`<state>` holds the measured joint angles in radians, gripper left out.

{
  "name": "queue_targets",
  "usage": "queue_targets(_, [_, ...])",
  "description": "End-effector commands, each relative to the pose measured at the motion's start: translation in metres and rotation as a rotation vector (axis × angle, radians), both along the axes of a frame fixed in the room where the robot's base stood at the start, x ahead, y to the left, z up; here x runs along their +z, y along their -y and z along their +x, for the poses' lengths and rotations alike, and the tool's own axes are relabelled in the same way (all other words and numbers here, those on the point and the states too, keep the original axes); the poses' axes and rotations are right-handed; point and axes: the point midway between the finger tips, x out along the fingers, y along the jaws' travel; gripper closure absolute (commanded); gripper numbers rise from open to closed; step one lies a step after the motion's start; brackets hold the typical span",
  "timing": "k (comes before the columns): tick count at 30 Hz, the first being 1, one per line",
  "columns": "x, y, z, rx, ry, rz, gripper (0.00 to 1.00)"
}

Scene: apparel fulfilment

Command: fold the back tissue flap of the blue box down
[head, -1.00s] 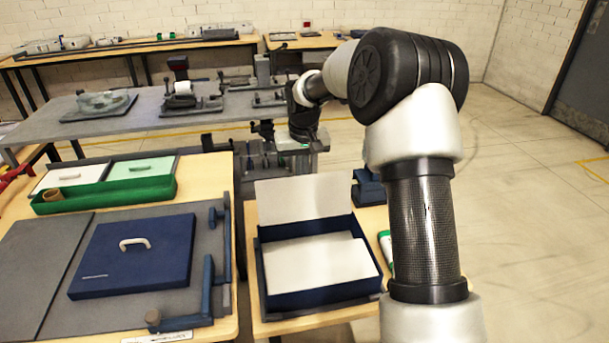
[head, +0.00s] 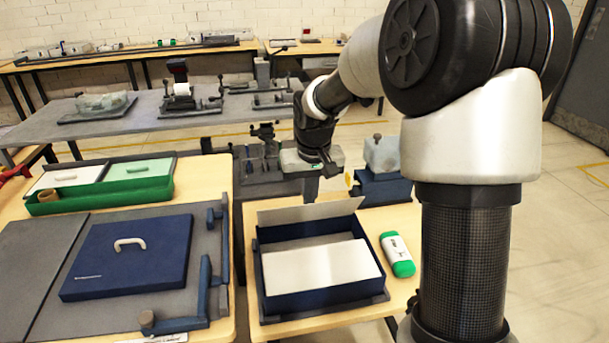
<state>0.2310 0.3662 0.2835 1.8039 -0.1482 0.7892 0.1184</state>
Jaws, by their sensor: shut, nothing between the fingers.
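The open blue box (head: 330,297) stands on the wooden table in the head view. A white tissue sheet (head: 320,268) lies flat inside it. The back tissue flap (head: 310,212) rises at the rear wall and shows as a narrow strip, seemingly leaning forward over the box. My gripper (head: 311,188) points down just behind the flap, shut and empty. Its fingertips are small and partly hidden, so contact with the flap cannot be told. The blue lid (head: 130,258) with a pale handle lies on the grey mat at left.
A green and white bottle-like object (head: 397,254) lies right of the box. A blue stand with a pale block (head: 382,156) is behind it at right. A green tray (head: 100,195) sits at back left. A grey bench (head: 150,124) with fixtures stands behind.

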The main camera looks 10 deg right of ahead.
Motion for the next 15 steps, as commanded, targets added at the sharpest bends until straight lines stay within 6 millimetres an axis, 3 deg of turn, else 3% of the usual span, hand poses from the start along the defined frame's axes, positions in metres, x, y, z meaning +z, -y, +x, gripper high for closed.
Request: queue_targets(15, [0.000,0.001,-0.053,0.000,0.001,-0.001,1.00])
